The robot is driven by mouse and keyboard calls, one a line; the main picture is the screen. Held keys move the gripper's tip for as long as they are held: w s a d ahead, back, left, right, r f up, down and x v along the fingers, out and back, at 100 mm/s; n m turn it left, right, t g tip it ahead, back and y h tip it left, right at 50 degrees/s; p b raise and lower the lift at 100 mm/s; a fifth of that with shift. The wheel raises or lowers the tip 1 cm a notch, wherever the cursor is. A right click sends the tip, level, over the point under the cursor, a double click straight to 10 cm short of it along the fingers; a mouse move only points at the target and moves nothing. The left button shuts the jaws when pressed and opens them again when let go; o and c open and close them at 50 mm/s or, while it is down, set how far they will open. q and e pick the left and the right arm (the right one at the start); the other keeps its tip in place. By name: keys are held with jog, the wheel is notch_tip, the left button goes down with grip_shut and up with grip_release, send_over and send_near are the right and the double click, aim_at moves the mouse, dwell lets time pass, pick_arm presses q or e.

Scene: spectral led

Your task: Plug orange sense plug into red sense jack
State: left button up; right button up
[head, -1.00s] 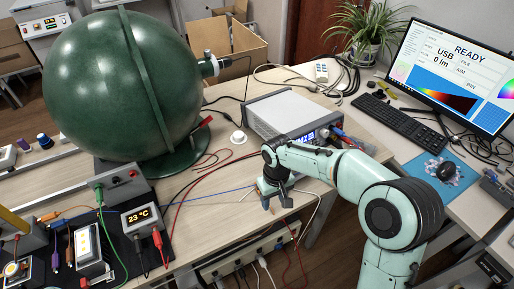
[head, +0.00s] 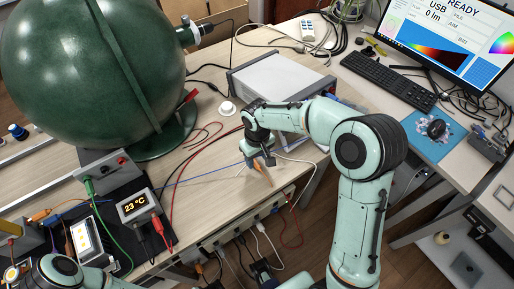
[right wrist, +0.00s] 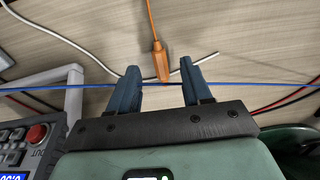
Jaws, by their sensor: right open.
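The orange sense plug (right wrist: 160,62) lies on the wooden table in the right wrist view, with its orange lead running up out of the picture. Its near end reaches between the fingertips of my right gripper (right wrist: 157,80). The fingers are open, with a gap on each side of the plug. In the head view my right gripper (head: 262,160) is low over the table's front part. The red sense jack cannot be made out; my right arm hides most of the front of the grey instrument (head: 275,70). My left gripper is not in view; a left arm link shows at bottom left.
A blue wire (right wrist: 235,86) crosses the table by the fingers. A white cable (right wrist: 195,64) passes near the plug. An instrument panel with a red button (right wrist: 37,134) is at lower left.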

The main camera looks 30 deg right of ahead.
aim_at(257, 164)
jog(key=shift+f, duration=1.55)
grip_shut()
jog(key=shift+r, duration=0.15)
jog(key=shift+r+p, duration=1.05)
jog(key=shift+r, duration=0.55)
